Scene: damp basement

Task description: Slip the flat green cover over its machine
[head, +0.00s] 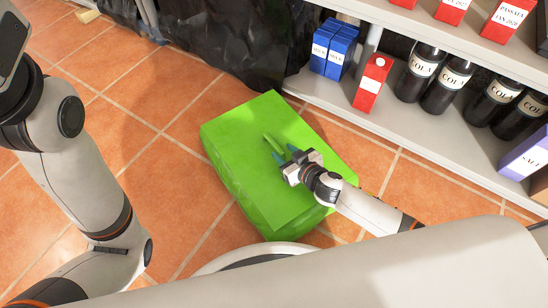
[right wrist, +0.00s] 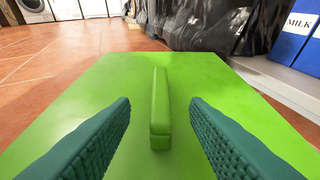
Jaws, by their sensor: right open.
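The green cover (head: 240,125) stands on the tiled floor in the middle of the head view, with a flat top and slightly crumpled sides. A green bar handle (head: 273,143) stands up from its top. No machine shows; I cannot tell whether one is under the cover. My right gripper (head: 286,154) is open over the top, close to the handle. In the right wrist view the handle (right wrist: 160,105) lies between the two teal fingers, with a gap on each side. The cover top (right wrist: 105,85) fills the area below. My left arm shows at the left, but its fingers do not.
A grey shelf unit (head: 420,130) stands at the right with blue milk cartons (head: 333,50), a red carton (head: 372,83) and dark cola bottles (head: 420,72). Black plastic sheeting (head: 235,40) hangs behind the cover. Tiled floor (head: 130,120) is clear to the left.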

